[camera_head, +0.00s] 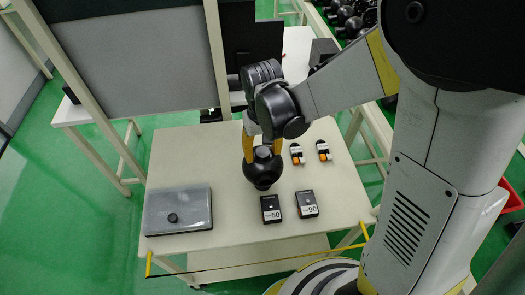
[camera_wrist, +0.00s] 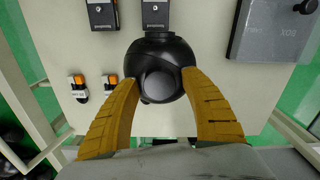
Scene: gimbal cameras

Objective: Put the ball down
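In the wrist view the ball (camera_wrist: 158,68) sits between the tips of my gripper (camera_wrist: 160,90), one yellow finger against each side. The fingers appear closed on it. Its underside is hidden.
Two black boxes marked 50 (camera_head: 271,208) and 90 (camera_head: 307,204) lie close in front of the ball. A grey box (camera_head: 178,210) is at the left. The back left of the tabletop is clear.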

